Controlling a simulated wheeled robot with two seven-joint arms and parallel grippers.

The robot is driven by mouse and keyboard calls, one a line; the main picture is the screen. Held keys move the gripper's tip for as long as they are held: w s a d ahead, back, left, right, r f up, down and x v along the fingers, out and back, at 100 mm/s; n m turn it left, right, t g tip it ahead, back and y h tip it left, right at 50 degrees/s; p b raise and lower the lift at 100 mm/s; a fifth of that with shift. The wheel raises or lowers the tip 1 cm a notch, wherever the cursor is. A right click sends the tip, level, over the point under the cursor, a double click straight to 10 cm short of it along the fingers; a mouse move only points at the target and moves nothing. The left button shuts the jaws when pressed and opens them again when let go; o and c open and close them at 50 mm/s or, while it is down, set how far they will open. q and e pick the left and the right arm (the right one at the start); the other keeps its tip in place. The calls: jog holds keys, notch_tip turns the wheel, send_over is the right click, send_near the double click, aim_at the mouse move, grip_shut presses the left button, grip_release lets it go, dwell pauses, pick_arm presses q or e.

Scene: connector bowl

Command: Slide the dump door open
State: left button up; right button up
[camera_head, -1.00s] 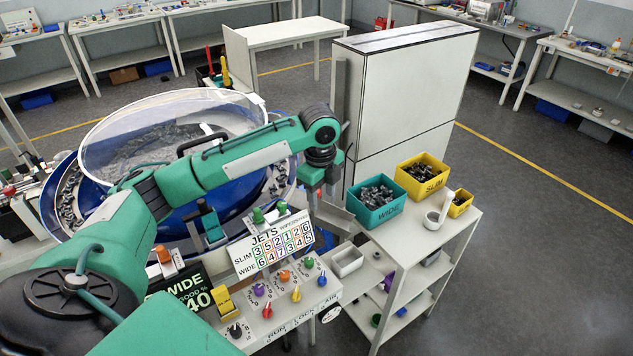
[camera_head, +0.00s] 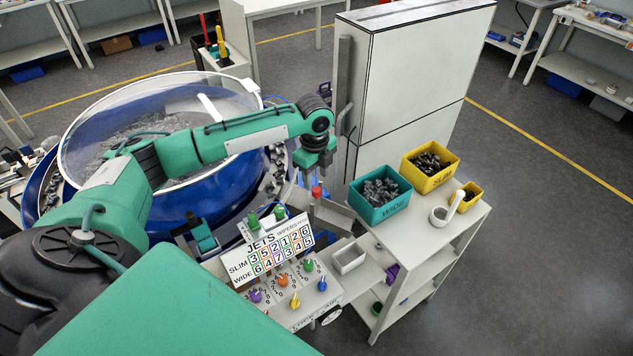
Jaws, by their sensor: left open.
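My left arm reaches in from the left across the bowl. My left gripper (camera_head: 316,172) points down and is open and empty, just above a red knob (camera_head: 317,192). A small gap seems to separate them, but contact is hard to judge. The knob stands at a grey metal chute (camera_head: 334,214) at the bowl's right side, behind the jets panel. Which piece is the dump door itself is hard to tell at this size. The blue bowl (camera_head: 190,226) with its clear lid (camera_head: 95,125) is partly hidden by my arm. My right gripper is out of view.
The jets panel (camera_head: 271,245) with coloured knobs stands in front. A white tray (camera_head: 349,258) sits right of it. A shelf cart (camera_head: 425,226) holds the teal WIDE bin (camera_head: 383,212) and yellow SLIM bin (camera_head: 442,178). A tall white cabinet (camera_head: 410,95) rises close behind my gripper.

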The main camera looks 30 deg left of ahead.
aim_at(316, 189)
pick_arm(q)
notch_tip(316, 189, down, 4)
jog(key=shift+r+p, duration=0.1)
jog(key=shift+p, duration=0.4)
jog(key=shift+d+f, duration=0.1)
jog(key=shift+f, duration=0.55)
jog(key=c, duration=1)
jog(key=shift+w, duration=0.1)
grip_shut()
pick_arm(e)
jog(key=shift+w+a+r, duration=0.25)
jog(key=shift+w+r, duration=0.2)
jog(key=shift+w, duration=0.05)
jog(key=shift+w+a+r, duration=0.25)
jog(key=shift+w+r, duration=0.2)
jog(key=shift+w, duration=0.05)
